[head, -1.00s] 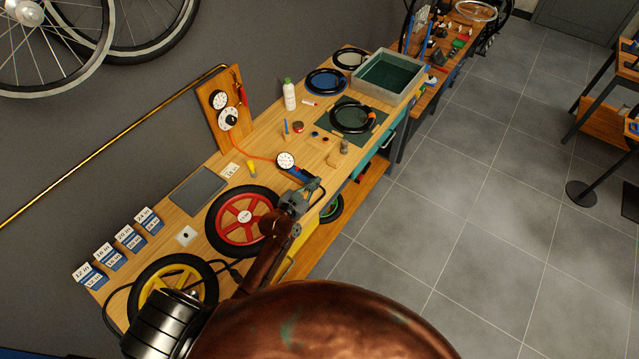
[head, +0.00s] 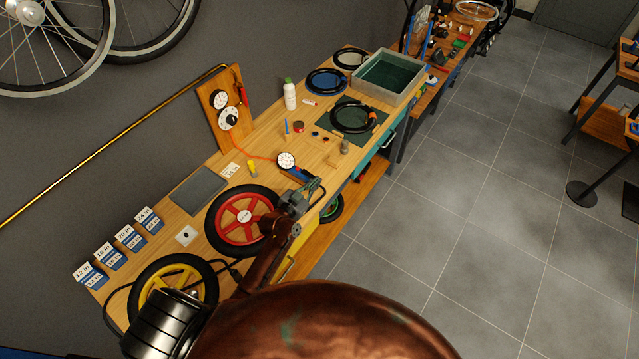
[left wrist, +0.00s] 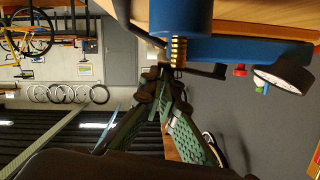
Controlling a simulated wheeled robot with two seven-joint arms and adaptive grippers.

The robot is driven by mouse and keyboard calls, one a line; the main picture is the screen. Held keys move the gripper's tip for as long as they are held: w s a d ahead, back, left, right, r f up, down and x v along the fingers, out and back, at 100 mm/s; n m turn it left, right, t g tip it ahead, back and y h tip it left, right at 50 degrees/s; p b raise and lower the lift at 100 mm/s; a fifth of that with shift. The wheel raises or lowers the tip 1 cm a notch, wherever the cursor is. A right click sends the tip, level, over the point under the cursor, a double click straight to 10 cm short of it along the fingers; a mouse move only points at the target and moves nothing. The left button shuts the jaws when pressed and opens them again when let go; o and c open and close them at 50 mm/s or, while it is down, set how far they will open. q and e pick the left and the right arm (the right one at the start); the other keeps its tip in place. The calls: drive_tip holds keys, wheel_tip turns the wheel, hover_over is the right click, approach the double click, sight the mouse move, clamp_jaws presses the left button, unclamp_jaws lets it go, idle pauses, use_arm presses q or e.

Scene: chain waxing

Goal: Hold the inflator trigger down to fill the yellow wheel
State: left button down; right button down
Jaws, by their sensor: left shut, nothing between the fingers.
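The yellow wheel (head: 202,273) with its black tyre lies on the bench at the lower left of the head view, partly hidden by my arm. The inflator's blue body (head: 299,174) and round white gauge (head: 286,160) are near the bench's front edge. In the left wrist view the blue inflator body (left wrist: 240,50) runs across the top, with its gauge (left wrist: 283,77) at the right. My left gripper (head: 316,184) is beside the inflator's near end. In the wrist view its fingers (left wrist: 165,85) are shut and empty, close to the inflator; contact with the trigger cannot be told.
A red wheel (head: 226,222) lies left of my gripper. An orange hose (head: 255,157) leads from the gauge board (head: 216,117) towards the inflator. A green mat with a black ring (head: 352,118) and a grey basin (head: 375,91) are farther along. Open floor lies right.

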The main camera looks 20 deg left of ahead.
use_arm(q)
drive_tip(key=shift+s+a+f, duration=0.35)
drive_tip(key=shift+a+f, duration=0.3)
drive_tip(key=shift+f, duration=0.05)
drive_tip(key=shift+s+a, duration=0.2)
drive_tip(key=shift+s, duration=0.4)
drive_tip(key=v, duration=0.4)
drive_tip(key=shift+r, duration=0.25)
drive_tip(key=shift+s+d+r, duration=0.5)
drive_tip(key=shift+s+r, duration=0.15)
drive_tip(key=shift+s, duration=0.1)
drive_tip(key=shift+s+d+r, duration=0.1)
drive_tip(key=shift+d+r, duration=0.05)
drive_tip(key=shift+s+a, duration=0.15)
drive_tip(key=shift+a, duration=0.05)
use_arm(e)
drive_tip(key=shift+a+r, duration=0.25)
drive_tip(key=shift+a, duration=0.2)
use_arm(q)
drive_tip(key=shift+d+r, duration=0.1)
use_arm(e)
drive_tip(key=shift+w, duration=0.1)
